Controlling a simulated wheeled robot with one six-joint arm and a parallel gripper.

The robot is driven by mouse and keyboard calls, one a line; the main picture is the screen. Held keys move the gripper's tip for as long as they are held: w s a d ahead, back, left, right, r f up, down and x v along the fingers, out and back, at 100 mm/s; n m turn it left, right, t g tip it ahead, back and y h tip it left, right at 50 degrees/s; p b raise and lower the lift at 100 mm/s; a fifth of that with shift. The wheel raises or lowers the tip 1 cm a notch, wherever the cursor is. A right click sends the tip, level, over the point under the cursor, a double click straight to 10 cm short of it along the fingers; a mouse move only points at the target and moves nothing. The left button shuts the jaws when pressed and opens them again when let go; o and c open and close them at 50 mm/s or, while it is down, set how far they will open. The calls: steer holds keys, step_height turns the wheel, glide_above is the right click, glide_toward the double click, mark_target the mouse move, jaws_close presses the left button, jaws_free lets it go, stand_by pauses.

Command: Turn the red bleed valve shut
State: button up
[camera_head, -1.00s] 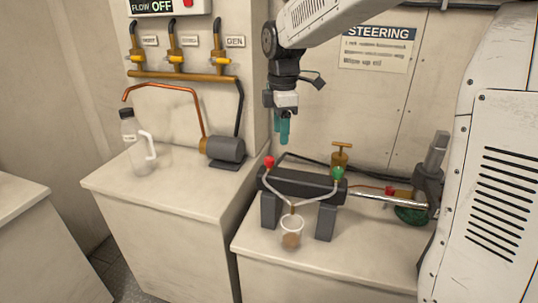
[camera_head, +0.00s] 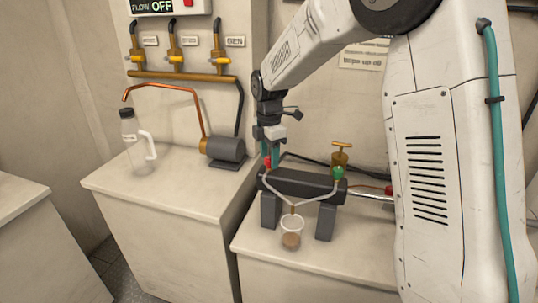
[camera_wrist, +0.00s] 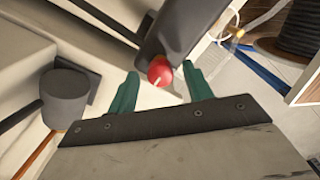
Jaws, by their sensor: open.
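The red bleed valve (camera_head: 267,162) is a small red knob on the left end of the dark steering cylinder (camera_head: 300,184). In the wrist view the red knob (camera_wrist: 160,71) shows a pale mark on its face. My gripper (camera_head: 271,158) is directly over the knob, pointing down. In the wrist view my gripper (camera_wrist: 161,88) has its two teal fingers apart, one on each side of the red knob, with gaps visible. A green valve knob (camera_head: 338,173) is on the cylinder's right end. Clear tubes run from both knobs to a cup (camera_head: 291,232) with brown fluid.
A brass fitting with a T-handle (camera_head: 341,155) stands behind the cylinder. A grey pump (camera_head: 224,149) and a clear jug (camera_head: 136,146) are on the left counter (camera_head: 150,190). A wall panel reads FLOW OFF (camera_head: 155,6).

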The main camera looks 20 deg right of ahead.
steer(key=c, duration=1)
steer(key=shift+o, duration=0.2)
steer(key=shift+m, duration=0.3)
steer(key=m, duration=0.8)
steer(key=shift+m, duration=0.4)
steer(key=m, duration=0.4)
steer(key=shift+m, duration=2.2)
